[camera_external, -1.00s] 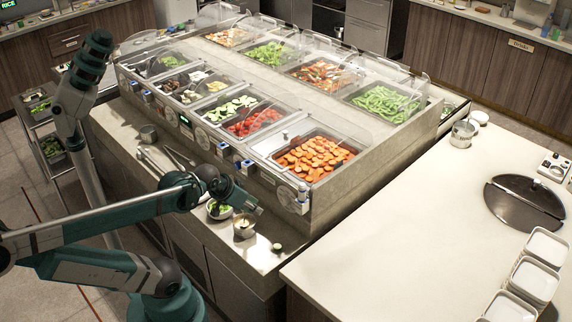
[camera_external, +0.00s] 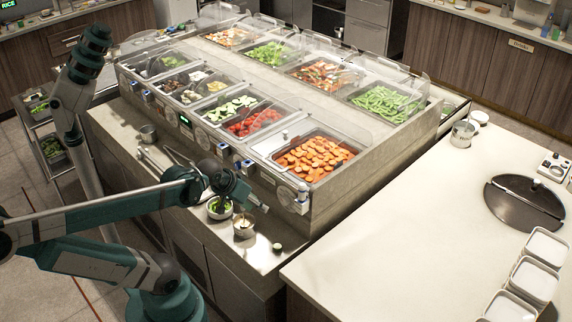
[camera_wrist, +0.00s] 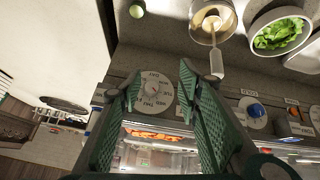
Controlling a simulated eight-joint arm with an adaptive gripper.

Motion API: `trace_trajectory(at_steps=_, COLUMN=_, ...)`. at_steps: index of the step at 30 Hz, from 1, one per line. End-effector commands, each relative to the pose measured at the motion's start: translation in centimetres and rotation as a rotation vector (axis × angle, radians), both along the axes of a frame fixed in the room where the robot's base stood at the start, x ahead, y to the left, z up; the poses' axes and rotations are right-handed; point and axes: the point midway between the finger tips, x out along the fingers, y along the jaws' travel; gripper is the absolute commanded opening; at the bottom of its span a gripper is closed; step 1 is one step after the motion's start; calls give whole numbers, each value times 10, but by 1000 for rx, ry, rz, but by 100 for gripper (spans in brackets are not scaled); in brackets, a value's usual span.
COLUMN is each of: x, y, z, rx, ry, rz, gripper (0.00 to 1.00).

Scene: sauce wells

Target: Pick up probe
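I cannot tell for sure which thing is the probe. My gripper (camera_external: 258,202) is over the front ledge, close to the station's front panel. In the wrist view my gripper (camera_wrist: 160,68) has its two green fingers spread with nothing between them. A round day dial (camera_wrist: 154,90) on the panel shows behind the gap between the fingers. No contact is visible.
A clear cup (camera_wrist: 225,25) of pale sauce with a utensil and a bowl of greens (camera_wrist: 257,40) stand on the ledge. A small round pale-green item (camera_external: 277,247) lies to the right. The white counter (camera_external: 400,240) has free room. Food pans sit above under clear covers.

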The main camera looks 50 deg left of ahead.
Motion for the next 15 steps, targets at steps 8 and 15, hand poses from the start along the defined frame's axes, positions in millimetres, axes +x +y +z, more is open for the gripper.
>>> trace_trajectory(at_steps=8, x=20, y=-12, z=34, rx=-248, ry=54, rz=282, gripper=34)
trace_trajectory(at_steps=15, x=37, y=-24, z=56, rx=-476, ry=120, rz=556, gripper=34)
